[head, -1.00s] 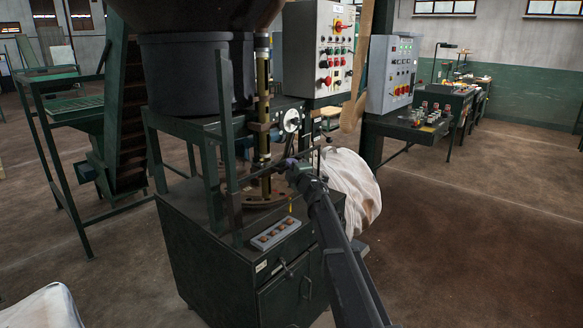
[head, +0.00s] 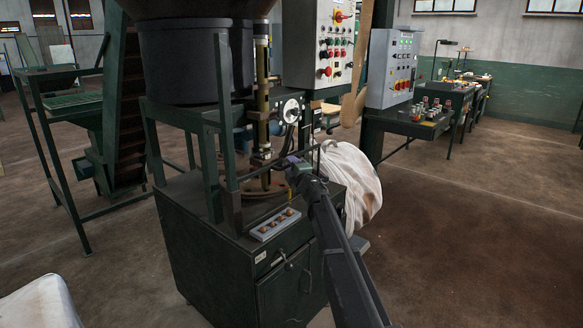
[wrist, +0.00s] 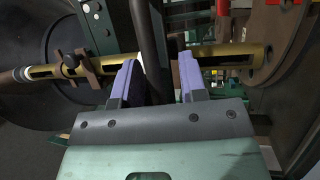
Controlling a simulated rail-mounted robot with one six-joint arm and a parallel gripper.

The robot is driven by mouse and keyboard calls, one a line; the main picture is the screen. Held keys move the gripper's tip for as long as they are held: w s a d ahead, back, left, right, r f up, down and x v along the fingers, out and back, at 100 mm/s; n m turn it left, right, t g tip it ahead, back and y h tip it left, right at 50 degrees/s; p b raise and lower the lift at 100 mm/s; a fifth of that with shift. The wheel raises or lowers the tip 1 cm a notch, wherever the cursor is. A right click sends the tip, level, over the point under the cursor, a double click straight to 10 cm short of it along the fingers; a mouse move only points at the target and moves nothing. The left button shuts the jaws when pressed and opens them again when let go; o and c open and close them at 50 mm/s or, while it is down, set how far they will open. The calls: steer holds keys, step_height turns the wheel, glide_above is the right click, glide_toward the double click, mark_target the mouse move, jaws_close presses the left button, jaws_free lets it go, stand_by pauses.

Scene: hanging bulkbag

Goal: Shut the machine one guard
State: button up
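Machine one is a dark green cabinet with a frame of posts around a brass tube. A thin dark bar (head: 262,170), which looks like part of its guard, runs across the front of the frame. My gripper (head: 292,160) is at the right part of this bar. In the wrist view my gripper (wrist: 157,75) is open, with its two purple fingers apart. A dark bar (wrist: 149,35) shows between them, nearer the left finger; I cannot tell whether they touch. Behind it lies the brass tube (wrist: 215,60). The guard's full outline and how far open it stands are unclear.
A small button panel (head: 275,224) sits on the cabinet's front top edge. A white bulk bag (head: 350,180) stands just right of the machine. A control box (head: 318,50) hangs above. Open brown floor (head: 480,240) lies to the right.

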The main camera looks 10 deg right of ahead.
steer(key=b+v, duration=0.2)
steer(key=v, duration=0.8)
steer(key=shift+s, duration=0.4)
steer(key=shift+d+f, duration=0.1)
steer(key=shift+d, duration=0.05)
